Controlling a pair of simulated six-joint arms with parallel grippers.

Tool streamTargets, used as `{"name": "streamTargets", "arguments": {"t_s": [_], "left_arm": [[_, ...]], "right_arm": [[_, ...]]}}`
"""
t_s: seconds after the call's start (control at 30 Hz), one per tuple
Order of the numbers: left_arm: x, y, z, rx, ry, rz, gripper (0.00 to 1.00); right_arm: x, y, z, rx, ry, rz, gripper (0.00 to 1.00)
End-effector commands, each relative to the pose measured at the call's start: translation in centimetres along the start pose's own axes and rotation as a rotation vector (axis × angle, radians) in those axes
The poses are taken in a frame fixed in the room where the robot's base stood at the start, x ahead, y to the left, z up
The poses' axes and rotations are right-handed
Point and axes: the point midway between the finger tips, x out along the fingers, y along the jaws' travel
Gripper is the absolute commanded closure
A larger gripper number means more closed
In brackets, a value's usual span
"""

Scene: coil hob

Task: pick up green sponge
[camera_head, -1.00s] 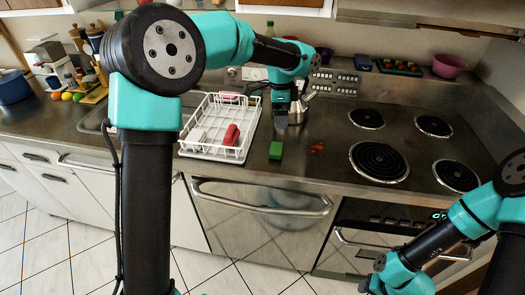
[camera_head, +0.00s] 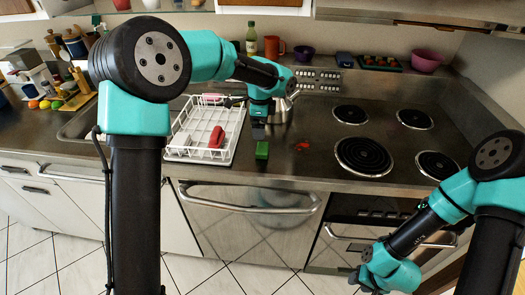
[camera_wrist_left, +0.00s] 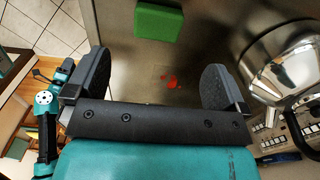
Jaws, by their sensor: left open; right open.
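In the left wrist view the sponge (camera_wrist_left: 158,20) shows at the top edge, partly cut off, beyond the fingertips. My left gripper (camera_head: 258,131) is just behind the sponge in the head view.
A white dish rack (camera_head: 170,152) with a red item (camera_head: 216,137) stands left of the sponge. Red spots (camera_head: 302,146) lie on the worktop to the right, before the coil burners (camera_head: 363,155). A shiny metal kettle (camera_wrist_left: 285,70) stands close beside my left gripper.

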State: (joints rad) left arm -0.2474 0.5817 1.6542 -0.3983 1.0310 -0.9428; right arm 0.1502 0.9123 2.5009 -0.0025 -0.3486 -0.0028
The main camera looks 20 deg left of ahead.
Motion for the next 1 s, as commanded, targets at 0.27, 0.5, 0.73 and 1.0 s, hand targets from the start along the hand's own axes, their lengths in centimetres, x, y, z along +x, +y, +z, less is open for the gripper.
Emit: {"name": "streamTargets", "arguments": {"t_s": [0.27,0.5,0.73,1.0], "left_arm": [[4.6,0.0,0.0,0.000,-0.001,0.002,0.00],[5.7,0.0,0.0,0.000,0.000,0.000,0.00],[5.7,0.0,-0.1,0.000,0.000,0.001,0.00],[8.3,0.2,-0.6,0.001,-0.001,0.004,0.00]], "right_arm": [[0.0,0.0,0.0,0.000,0.000,0.000,0.57],[0.0,0.0,0.0,0.000,0.000,0.000,0.57],[0.0,0.0,0.0,0.000,0.000,0.000,0.57],[0.0,0.0,0.0,0.000,0.000,0.000,0.57]]}}
